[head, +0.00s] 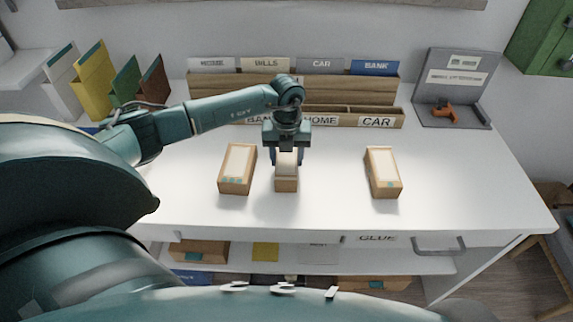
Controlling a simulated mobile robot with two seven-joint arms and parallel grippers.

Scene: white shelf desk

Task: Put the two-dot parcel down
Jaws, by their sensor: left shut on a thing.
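My left gripper (286,156) comes down from above near the middle of the white desk and is shut on a small brown parcel (287,185) with a pale top. The gripper covers the far part of this parcel, and I cannot make out dots on it. I cannot tell whether its underside touches the desk. A second parcel (237,168) stands close to its left, with small teal marks at its near end. A third parcel (383,172) stands well to the right, with a small teal mark. The marks are too small to count surely. My right gripper is out of view.
Behind the gripper is a wooden sorter (340,118) with labels including HOME and CAR. Upright folders (92,80) stand at the back left. A grey stand (460,85) with an orange tool is at the back right. The white desk (460,190) is clear at right.

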